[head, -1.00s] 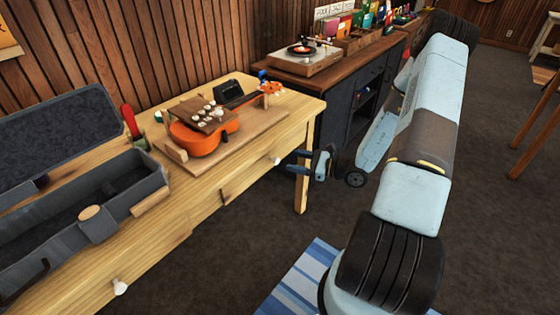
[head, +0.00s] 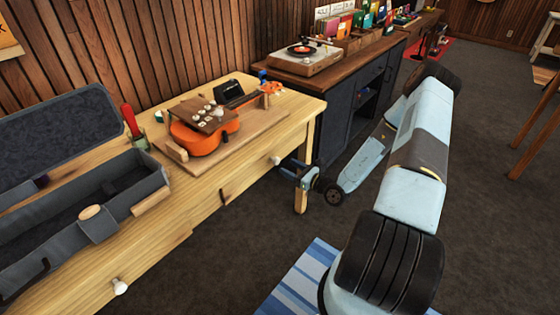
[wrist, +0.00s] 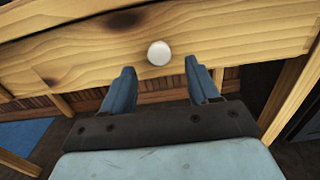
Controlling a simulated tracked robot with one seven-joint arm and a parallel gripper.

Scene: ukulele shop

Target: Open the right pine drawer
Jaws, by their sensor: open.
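The right pine drawer (head: 258,168) is at the right end of the pine workbench, its front flush with the bench. Its round white knob (head: 275,160) also shows in the wrist view (wrist: 159,53), near the top centre. My gripper (head: 285,166) is at the bench's right front, close to the knob. In the wrist view its two blue fingers (wrist: 160,82) are open and empty. They point at the drawer front, one on each side of the knob, with their tips slightly below it in the picture. I cannot tell whether they touch the drawer.
An orange ukulele (head: 205,138) lies on a wooden board on the bench. An open grey case (head: 75,215) fills the left end. A dark cabinet with a turntable (head: 300,58) stands behind my arm. Open carpet lies right.

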